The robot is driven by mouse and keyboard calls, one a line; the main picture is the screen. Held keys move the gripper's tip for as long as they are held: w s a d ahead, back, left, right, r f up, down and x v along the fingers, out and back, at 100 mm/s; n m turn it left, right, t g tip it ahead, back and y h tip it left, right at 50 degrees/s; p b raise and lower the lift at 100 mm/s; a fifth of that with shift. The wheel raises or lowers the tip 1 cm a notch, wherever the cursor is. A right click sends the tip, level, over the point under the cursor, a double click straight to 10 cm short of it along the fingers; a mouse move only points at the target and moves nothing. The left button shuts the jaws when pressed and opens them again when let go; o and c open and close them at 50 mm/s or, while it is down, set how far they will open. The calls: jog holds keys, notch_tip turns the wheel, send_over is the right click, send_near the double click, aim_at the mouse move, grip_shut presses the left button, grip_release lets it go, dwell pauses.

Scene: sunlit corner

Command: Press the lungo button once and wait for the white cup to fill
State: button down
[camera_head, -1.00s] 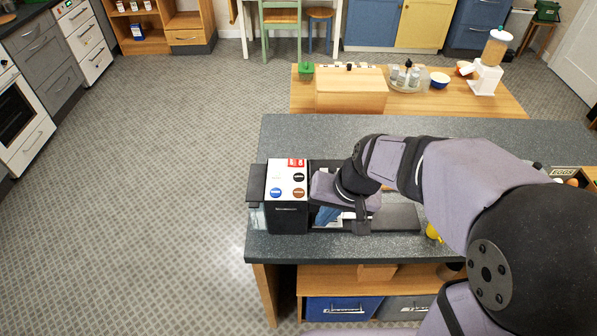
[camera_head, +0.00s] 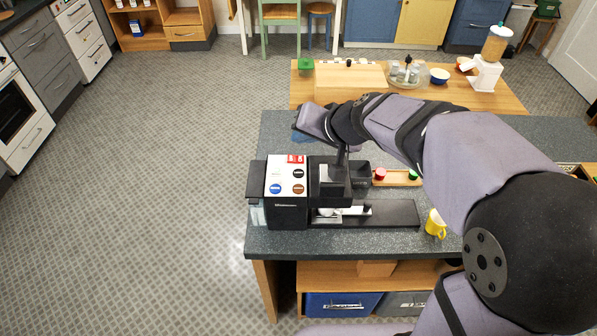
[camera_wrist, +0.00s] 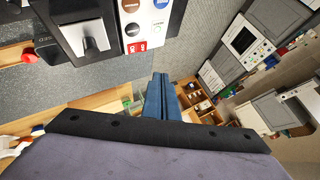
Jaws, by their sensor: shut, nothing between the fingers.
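The black coffee machine (camera_head: 287,215) stands at the left end of the dark counter. Its white top panel carries round buttons: a black one (camera_head: 298,173), a blue one (camera_head: 275,189), a brown one (camera_head: 299,189) and a pale one. Their labels are too small to read, so I cannot tell which is lungo. A white shape, seemingly the white cup (camera_head: 326,212), shows under the machine's spout head, mostly hidden; its fill is not visible. My gripper (camera_wrist: 159,82) is shut and empty, its blue fingers beyond the machine's far side, apart from the buttons.
A yellow mug (camera_head: 435,224) stands on the counter to the right. A wooden holder (camera_head: 400,182) with red and green pieces lies behind the machine's black tray (camera_head: 390,213). A wooden table (camera_head: 420,103) stands behind the counter. Open floor lies to the left.

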jog(key=b, duration=0.6)
send_over(301, 176)
notch_tip(301, 176, down, 7)
jog(key=shift+d+f, duration=0.1)
jog(key=shift+f+b, duration=0.8)
jog(key=shift+b, duration=0.05)
jog(key=shift+f, duration=0.15)
dwell(1.3)
jog(key=shift+f+b, duration=0.3)
jog(key=shift+b, duration=0.3)
jog(key=shift+f+b, duration=0.35)
jog(key=shift+b, duration=0.1)
dwell(0.6)
dwell(0.4)
jog(key=shift+r+p, duration=0.55)
jog(key=shift+r, duration=0.25)
